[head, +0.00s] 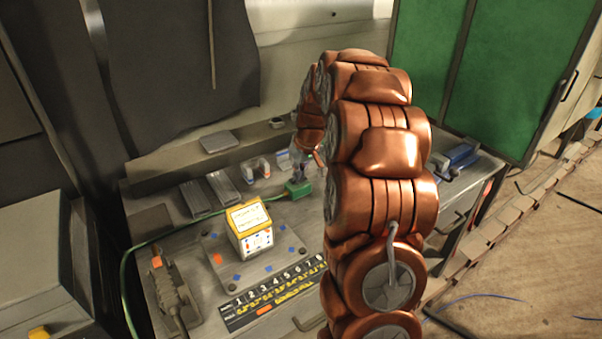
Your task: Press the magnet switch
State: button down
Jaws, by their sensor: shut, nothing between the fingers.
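A small green box (299,189) with a green cable stands on the metal workbench (290,232), right of the bench's middle. It looks like the magnet switch, but no label on it can be read. My gripper (298,174) points down right at the green box, its grey fingers shut and empty. Whether the fingertips touch the top of the box cannot be told, as they are small and overlap it in the head view. My copper-coloured arm hides the bench to the right of the box.
A yellow-and-white box (250,231) stands on a grey plate (212,250) with coloured marks. A numbered black strip (272,297) lies at the front. A grey cabled device (172,287) is at the left. Grey blocks (208,192) and a blue vise-like tool (459,158) are also on the bench.

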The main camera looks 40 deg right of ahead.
dwell(0.3)
jog(key=r, duration=0.4)
jog(key=shift+d+r, duration=0.2)
jog(key=shift+d, duration=0.2)
jog(key=s+d+r+b, duration=0.2)
jog(key=s+r, duration=0.1)
jog(key=r, duration=0.5)
jog(key=shift+d+r+b, duration=0.25)
jog(key=shift+r+b, duration=0.1)
jog(key=shift+r, duration=0.05)
jog(key=shift+a, duration=0.1)
jog(key=s+a+f+n+g, duration=0.1)
jog(key=s+a, duration=0.5)
jog(key=a, duration=0.4)
jog(key=s+a+f+g, duration=0.1)
jog(key=s+a, duration=0.5)
jog(key=a, duration=0.4)
jog(key=s+a+f+g, duration=0.1)
jog(key=s+a+f, duration=0.1)
jog(key=s, duration=0.5)
jog(key=s+a+f+g, duration=0.1)
jog(key=s+a+f, duration=0.2)
jog(key=s, duration=0.5)
jog(key=s+a+f+g, duration=0.1)
jog(key=s+a+f, duration=0.2)
jog(key=s, duration=0.4)
jog(key=shift+s+a+p, duration=0.2)
jog(key=shift+a+p, duration=0.25)
jog(key=shift+a, duration=0.15)
